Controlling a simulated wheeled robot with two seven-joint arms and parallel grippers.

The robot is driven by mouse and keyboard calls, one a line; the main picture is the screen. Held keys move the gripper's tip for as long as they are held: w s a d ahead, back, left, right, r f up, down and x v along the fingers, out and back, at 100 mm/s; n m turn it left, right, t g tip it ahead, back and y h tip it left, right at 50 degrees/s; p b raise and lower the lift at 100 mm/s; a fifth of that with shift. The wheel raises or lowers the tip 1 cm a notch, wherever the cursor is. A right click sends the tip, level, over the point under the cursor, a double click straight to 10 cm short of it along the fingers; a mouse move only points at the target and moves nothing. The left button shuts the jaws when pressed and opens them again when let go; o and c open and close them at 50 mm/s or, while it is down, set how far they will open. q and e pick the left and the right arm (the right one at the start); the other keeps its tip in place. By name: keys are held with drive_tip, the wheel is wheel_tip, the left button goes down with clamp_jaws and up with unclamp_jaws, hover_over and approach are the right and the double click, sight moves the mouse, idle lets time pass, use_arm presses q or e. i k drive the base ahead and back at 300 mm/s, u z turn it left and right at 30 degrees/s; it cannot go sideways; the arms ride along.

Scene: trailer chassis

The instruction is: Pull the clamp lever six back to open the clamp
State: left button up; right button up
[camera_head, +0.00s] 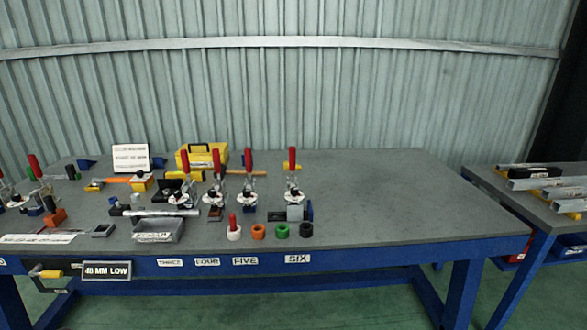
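Clamp six (294,195) stands on the grey workbench top, above the "SIX" label (297,258) on the front edge. Its red-handled lever (292,158) points straight up. A grey block (295,213) sits at the front foot of the clamp; whether the clamp presses on it is too small to tell. Neither of my grippers shows in the head view.
Similar red-levered clamps stand in a row to the left, the nearest being clamp five (248,190). Several coloured rings (281,231) lie in front. A yellow toolbox (201,155) stands behind. The bench (400,200) is clear to the right of clamp six.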

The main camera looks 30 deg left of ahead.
sight(292, 149)
drive_tip(key=z, duration=2.95)
drive_tip(key=k, duration=2.15)
drive_tip(key=u, duration=1.75)
